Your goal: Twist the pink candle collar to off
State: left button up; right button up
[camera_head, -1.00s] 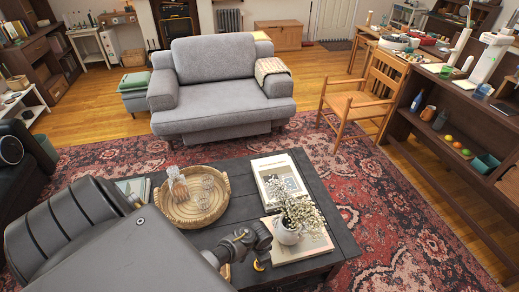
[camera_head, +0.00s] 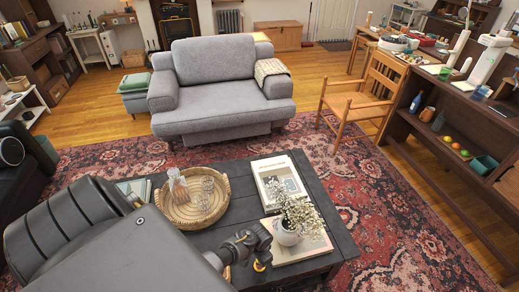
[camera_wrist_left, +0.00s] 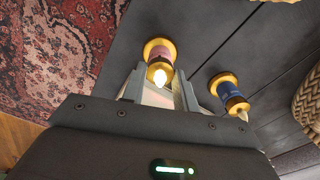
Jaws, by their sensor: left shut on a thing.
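In the left wrist view the pink candle (camera_wrist_left: 158,56) has a gold collar at each end and a bright, glowing tip at its near end. My left gripper (camera_wrist_left: 160,72) is shut on it, with a finger on each side at the near gold collar. Which part the fingers press is partly hidden. In the head view my left arm reaches over the dark coffee table (camera_head: 238,172), and its end hides most of the candle. My right gripper is in neither view.
A blue candle (camera_wrist_left: 229,92) with gold collars stands close to the right of the pink one.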

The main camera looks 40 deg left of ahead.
pick_arm(q)
jog(key=n+p, duration=0.1)
jog(key=n, duration=0.2)
jog(key=shift+r, duration=0.1)
jog(key=n+p, duration=0.1)
jog(key=n, duration=0.1)
jog(key=shift+d+n, duration=0.1)
jog(key=shift+n, duration=0.2)
jog(key=n, duration=0.2)
jog(key=shift+n+p, duration=0.4)
jog(key=n, duration=0.3)
jog(key=shift+n, duration=0.3)
jog(key=n, duration=0.4)
jog(key=shift+n, duration=0.3)
jog(key=n, duration=0.4)
jog(key=shift+n, duration=0.7)
jog(key=o, duration=1)
